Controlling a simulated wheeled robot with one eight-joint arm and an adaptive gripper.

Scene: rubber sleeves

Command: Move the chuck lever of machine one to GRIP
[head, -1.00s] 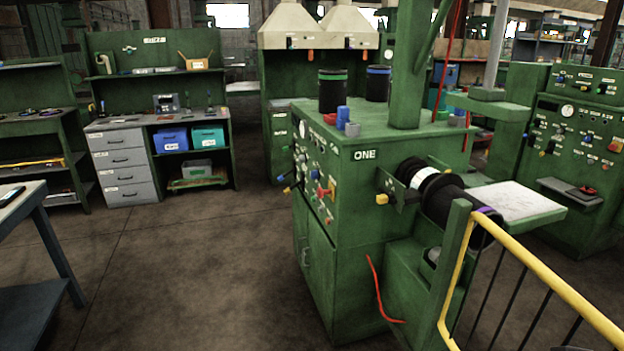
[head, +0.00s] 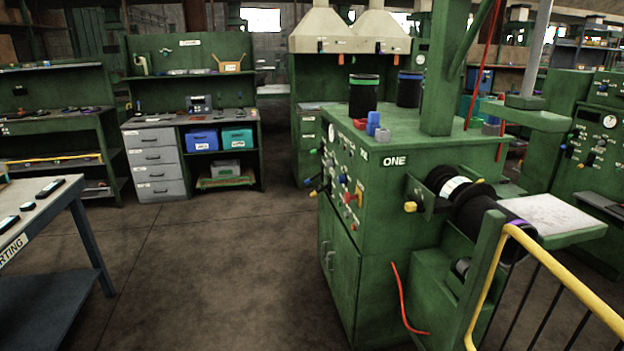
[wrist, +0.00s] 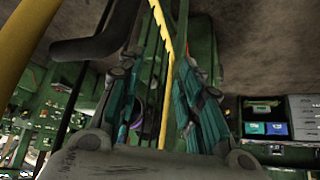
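Machine one is a green cabinet (head: 375,260) marked ONE, right of centre in the head view. A yellow knob (head: 410,207) sticks out beside its chuck, a dark cylinder with a white band (head: 455,187). Its left-facing panel (head: 340,185) carries several small levers and knobs in blue, yellow and red. I cannot tell which is the chuck lever, and no GRIP mark is readable. My gripper (wrist: 160,110) shows in the wrist view only. Its two teal-padded fingers stand apart with nothing seen held between them, away from the machine's panel.
A yellow guard rail (head: 565,275) with dark bars stands at the front right. A table (head: 45,215) with dark items is at the left. A workbench with grey drawers (head: 155,160) stands behind. The floor (head: 220,270) between table and machine is clear. A red hose (head: 402,300) hangs low on the machine.

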